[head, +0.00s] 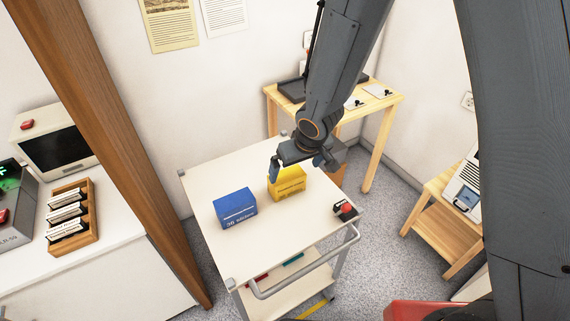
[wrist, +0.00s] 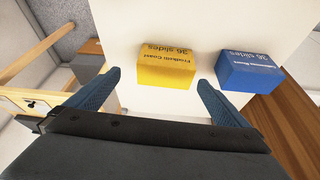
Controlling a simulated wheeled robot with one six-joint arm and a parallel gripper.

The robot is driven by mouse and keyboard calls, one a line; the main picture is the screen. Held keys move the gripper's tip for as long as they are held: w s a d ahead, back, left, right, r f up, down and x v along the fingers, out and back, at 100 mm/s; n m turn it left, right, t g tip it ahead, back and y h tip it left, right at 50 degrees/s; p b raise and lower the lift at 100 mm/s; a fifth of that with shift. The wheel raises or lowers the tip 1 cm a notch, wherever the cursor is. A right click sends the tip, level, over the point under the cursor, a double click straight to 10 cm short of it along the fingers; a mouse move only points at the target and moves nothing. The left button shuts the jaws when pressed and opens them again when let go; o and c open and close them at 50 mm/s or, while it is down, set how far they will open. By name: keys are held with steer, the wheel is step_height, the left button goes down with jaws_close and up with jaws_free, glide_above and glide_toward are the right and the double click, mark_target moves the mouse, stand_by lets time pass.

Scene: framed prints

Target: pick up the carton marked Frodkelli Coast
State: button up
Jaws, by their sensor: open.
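The yellow carton (head: 287,184) stands on the cart's white top in the head view. In the wrist view the yellow carton (wrist: 167,66) reads "Frodkelli Coast" and "36 slides", upside down. My gripper (head: 296,172) is above and around the far side of it in the head view, partly overlapping it. In the wrist view my gripper (wrist: 160,82) has its two blue fingers wide apart, with the yellow carton in line between and just beyond the tips. Nothing is held. A blue carton (head: 235,208) stands left of the yellow one; it also shows in the wrist view (wrist: 250,72).
The cart (head: 205,174) has a bare top around the cartons and a handle (head: 310,270) at the front. A small red-and-black object (head: 345,209) sits at its right edge. A wooden table (head: 395,98) stands behind. A wooden post (head: 135,130) rises at left.

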mark_target(288, 176)
steer(key=shift+w+a+f, duration=0.1)
steer(key=shift+w+a, duration=0.05)
steer(key=shift+a, duration=0.5)
steer(key=shift+w+a+f, duration=0.2)
steer(key=shift+f, duration=0.1)
steer(key=shift+w+a+f+n+b, duration=0.2)
steer(key=shift+f+b, duration=0.2)
steer(key=shift+f, duration=0.2)
steer(key=shift+w+a+f+n+b, duration=0.1)
steer(key=shift+a+f+b, duration=0.05)
steer(key=shift+f+b, duration=0.35)
steer(key=shift+d+b+x, duration=0.15)
steer(key=shift+x, duration=1.05)
steer(key=shift+d+b+x, duration=0.1)
steer(key=shift+b+x, duration=0.05)
steer(key=shift+x, duration=1.05)
steer(key=shift+s+f, duration=0.1)
steer(key=shift+s, duration=0.05)
steer(key=c, duration=1.1)
